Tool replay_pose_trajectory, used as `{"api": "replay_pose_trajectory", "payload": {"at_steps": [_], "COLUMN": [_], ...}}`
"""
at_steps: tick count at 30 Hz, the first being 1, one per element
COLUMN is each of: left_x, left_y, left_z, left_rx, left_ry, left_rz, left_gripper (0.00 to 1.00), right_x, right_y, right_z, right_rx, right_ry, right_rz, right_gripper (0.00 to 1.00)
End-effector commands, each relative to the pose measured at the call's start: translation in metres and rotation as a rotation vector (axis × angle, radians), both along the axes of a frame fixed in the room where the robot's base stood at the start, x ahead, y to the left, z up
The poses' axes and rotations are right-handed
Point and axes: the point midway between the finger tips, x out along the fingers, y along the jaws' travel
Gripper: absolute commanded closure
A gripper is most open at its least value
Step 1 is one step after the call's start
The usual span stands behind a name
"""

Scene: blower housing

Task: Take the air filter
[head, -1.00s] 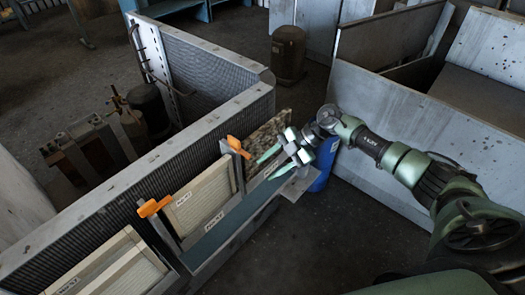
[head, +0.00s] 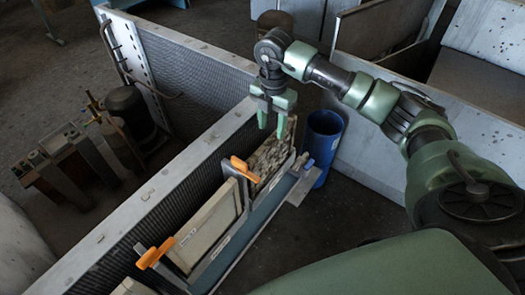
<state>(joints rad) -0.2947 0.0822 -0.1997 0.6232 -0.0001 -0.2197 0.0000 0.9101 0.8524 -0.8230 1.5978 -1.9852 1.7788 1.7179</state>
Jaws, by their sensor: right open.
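Air filters stand upright in a slotted rack against the perforated housing wall. The farthest filter (head: 270,160) looks dirty, mottled grey-brown. A cleaner cream filter (head: 207,228) stands nearer, and part of another (head: 132,288) shows at the bottom edge. Orange clips (head: 245,170) and (head: 154,253) sit on the posts between them. My right gripper (head: 271,134) is open, its green fingers pointing down at the top of the dirty filter's far end. I cannot tell whether the fingers straddle its edge or touch it. My left gripper is not in view.
A blue bin (head: 322,140) stands on the floor just right of the rack's far end. The perforated housing wall (head: 150,195) runs along the rack's left side. Grey metal panels (head: 375,150) stand at the right. A dark compressor-like cylinder (head: 128,110) stands behind the wall.

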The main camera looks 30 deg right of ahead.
Motion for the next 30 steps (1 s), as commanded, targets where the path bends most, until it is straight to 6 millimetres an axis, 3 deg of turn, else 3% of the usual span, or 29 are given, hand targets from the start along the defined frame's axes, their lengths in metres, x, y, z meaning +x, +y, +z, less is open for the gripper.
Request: {"api": "replay_pose_trajectory", "payload": {"at_steps": [6,15,21,28,30], "left_x": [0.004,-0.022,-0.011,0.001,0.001], "left_y": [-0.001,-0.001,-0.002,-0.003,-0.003], "left_z": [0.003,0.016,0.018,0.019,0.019], "left_rx": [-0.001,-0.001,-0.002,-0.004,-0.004], "left_ry": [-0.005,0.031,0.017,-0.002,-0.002], "left_rz": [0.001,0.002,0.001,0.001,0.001], "left_gripper": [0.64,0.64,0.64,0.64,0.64], "right_x": [-0.001,-0.002,-0.001,-0.001,-0.001], "right_y": [-0.001,-0.004,-0.004,-0.004,-0.005], "right_z": [-0.015,-0.054,-0.076,-0.077,-0.077], "right_rx": [-0.009,-0.005,-0.006,-0.007,-0.006], "right_ry": [0.003,0.005,0.002,0.0,0.0], "right_rz": [-0.003,-0.003,-0.001,-0.001,-0.001], "right_gripper": [0.55,0.55,0.55,0.55,0.74]}}
